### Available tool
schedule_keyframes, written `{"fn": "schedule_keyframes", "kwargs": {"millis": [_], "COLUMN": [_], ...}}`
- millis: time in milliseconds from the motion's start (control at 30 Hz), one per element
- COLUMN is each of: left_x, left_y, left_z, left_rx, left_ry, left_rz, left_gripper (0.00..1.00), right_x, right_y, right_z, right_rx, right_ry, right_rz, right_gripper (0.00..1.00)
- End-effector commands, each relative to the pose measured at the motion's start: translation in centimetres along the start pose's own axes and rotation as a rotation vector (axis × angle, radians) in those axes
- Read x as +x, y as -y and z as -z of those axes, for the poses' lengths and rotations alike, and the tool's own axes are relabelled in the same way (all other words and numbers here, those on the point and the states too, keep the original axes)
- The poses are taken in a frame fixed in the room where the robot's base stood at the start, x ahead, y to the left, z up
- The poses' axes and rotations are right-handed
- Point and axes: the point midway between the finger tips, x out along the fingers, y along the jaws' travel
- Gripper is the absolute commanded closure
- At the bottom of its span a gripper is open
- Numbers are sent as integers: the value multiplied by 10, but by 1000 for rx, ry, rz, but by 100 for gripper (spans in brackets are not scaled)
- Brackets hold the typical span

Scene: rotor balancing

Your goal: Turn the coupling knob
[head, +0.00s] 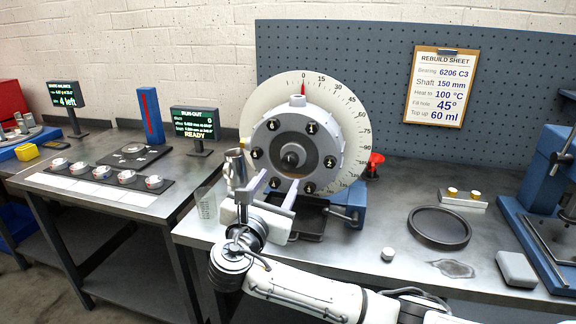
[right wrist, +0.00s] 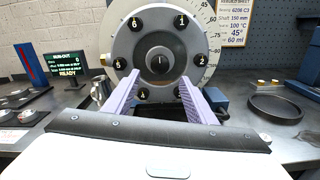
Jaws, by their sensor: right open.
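The coupling knob (head: 291,160) is a dark round hub at the centre of the grey rotor housing (head: 270,135), which stands upright before a white dial marked in degrees. The knob also shows in the right wrist view (right wrist: 159,64), with a short upright mark on its face. Numbered dark bolts ring it. My right gripper (head: 278,180) is open and empty, its pale fingers pointing at the housing from the front, a little below the knob. In the right wrist view the fingers (right wrist: 160,82) spread to either side below the knob, apart from it. My left gripper is out of view.
A run-out display (head: 194,123) reading READY stands to the left. A metal jug (head: 236,167) and a clear beaker (head: 205,203) stand close left of my right gripper. A black round tray (head: 439,227) and a small white cap (head: 388,254) lie on the bench to the right.

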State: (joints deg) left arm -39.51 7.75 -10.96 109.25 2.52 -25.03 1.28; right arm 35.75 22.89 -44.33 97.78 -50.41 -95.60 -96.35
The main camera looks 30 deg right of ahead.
Motion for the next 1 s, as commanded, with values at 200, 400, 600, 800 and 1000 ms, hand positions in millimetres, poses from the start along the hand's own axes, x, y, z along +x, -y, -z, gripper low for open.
{"fn": "schedule_keyframes", "kwargs": {"millis": [200,400,600,800,1000], "left_x": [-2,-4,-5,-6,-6], "left_y": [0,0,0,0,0], "left_z": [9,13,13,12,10], "left_rx": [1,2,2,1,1], "left_ry": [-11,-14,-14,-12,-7], "left_rz": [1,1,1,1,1], "left_gripper": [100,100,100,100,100], "right_x": [37,73,93,97,97], "right_y": [1,1,0,0,0], "right_z": [-1,0,1,1,2], "right_rx": [-2,1,3,3,3], "right_ry": [0,-2,-4,-5,-5], "right_rz": [4,3,0,-1,-1], "right_gripper": [49,49,49,49,59]}}
